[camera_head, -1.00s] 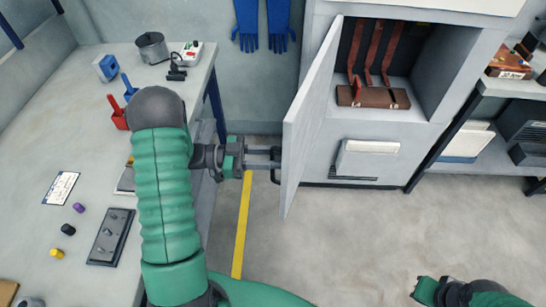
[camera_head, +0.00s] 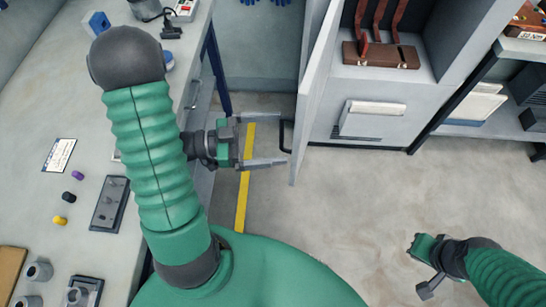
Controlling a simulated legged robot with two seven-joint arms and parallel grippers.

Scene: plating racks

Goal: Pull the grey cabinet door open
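The grey cabinet door (camera_head: 312,90) stands wide open, swung out from the grey cabinet (camera_head: 395,97) and seen nearly edge-on. Its dark bar handle (camera_head: 285,138) is on the side facing my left arm. My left gripper (camera_head: 281,140) is open, its two grey fingers spread apart by the handle, one toward each end of it. I cannot tell whether either finger touches the handle or door. My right gripper (camera_head: 421,266) is low at the right, away from the door; its fingers are not clear enough to judge.
A brown case with reddish straps (camera_head: 382,55) sits inside the cabinet. A workbench (camera_head: 40,205) with small parts runs along the left. A dark-framed shelf (camera_head: 480,128) stands at the right. The floor (camera_head: 345,215) before the cabinet is clear.

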